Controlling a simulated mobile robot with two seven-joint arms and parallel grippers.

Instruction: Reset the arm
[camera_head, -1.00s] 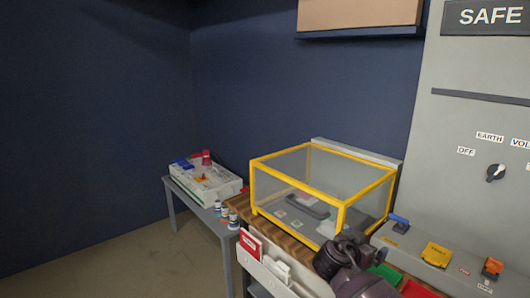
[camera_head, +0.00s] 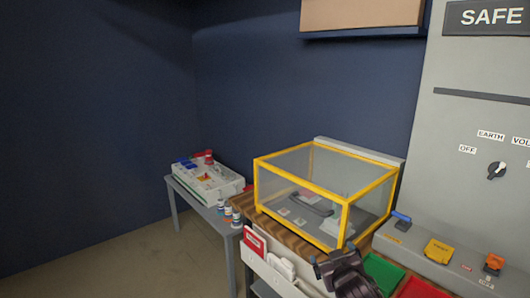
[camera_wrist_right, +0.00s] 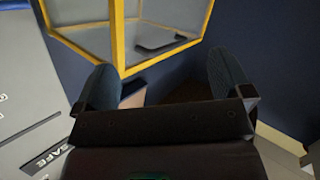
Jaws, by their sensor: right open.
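My right gripper (camera_head: 336,266) is at the bottom of the head view, in front of the yellow-framed clear box (camera_head: 346,212). In the right wrist view, the two dark fingers of my right gripper (camera_wrist_right: 164,78) are spread wide with nothing between them. The yellow-framed box also shows beyond the fingers in that view (camera_wrist_right: 122,48). A dark curved handle shows through its clear walls. My left gripper is in neither view.
A grey panel (camera_head: 470,75) marked SAFE stands at right, with a switch-bearing ledge (camera_head: 410,240). Green (camera_head: 384,270) and red (camera_head: 414,288) trays lie beside my right gripper. A low grey table (camera_head: 182,195) at left holds a white case (camera_head: 210,182) and small bottles. Floor at left is clear.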

